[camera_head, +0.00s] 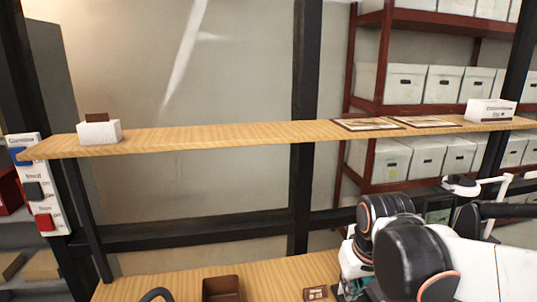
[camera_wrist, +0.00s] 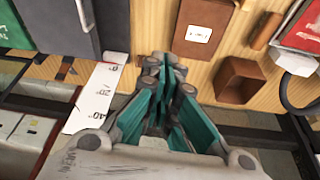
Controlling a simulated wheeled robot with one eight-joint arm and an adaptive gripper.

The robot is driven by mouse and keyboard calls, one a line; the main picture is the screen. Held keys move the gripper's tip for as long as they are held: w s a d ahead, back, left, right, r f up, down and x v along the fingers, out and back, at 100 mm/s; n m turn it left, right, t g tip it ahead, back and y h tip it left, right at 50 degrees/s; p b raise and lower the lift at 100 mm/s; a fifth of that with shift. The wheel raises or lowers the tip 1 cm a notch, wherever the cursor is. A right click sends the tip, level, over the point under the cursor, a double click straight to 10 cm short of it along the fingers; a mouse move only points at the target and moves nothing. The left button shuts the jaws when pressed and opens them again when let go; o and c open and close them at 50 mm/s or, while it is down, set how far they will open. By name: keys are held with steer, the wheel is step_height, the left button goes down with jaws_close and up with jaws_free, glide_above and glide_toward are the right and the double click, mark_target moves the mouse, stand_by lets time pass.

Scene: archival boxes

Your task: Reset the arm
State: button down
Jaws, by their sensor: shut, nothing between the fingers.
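My gripper (camera_wrist: 162,62) shows in the wrist view with its teal-lined fingers together and nothing between them. My arm (camera_head: 415,255) is folded at the lower right of the head view, in front of the lower wooden surface (camera_head: 150,287). The gripper's fingers are not clearly visible there.
An open brown box (camera_wrist: 241,80) stands right of the fingers, and a grey block (camera_wrist: 90,25) left. The upper shelf (camera_head: 220,135) holds a white block (camera_head: 99,132), flat framed panels (camera_head: 366,124) and a white box (camera_head: 490,110). Red racks (camera_head: 430,20) stand behind.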

steer(key=s+d+m+t+b, duration=0.1)
steer(key=s+d+t+b, duration=0.1)
steer(key=s, duration=0.9)
steer(key=shift+f+t+b, duration=0.25)
steer(key=shift+t+b, duration=0.4)
steer(key=shift+t, duration=0.25)
steer(key=shift+a, duration=0.15)
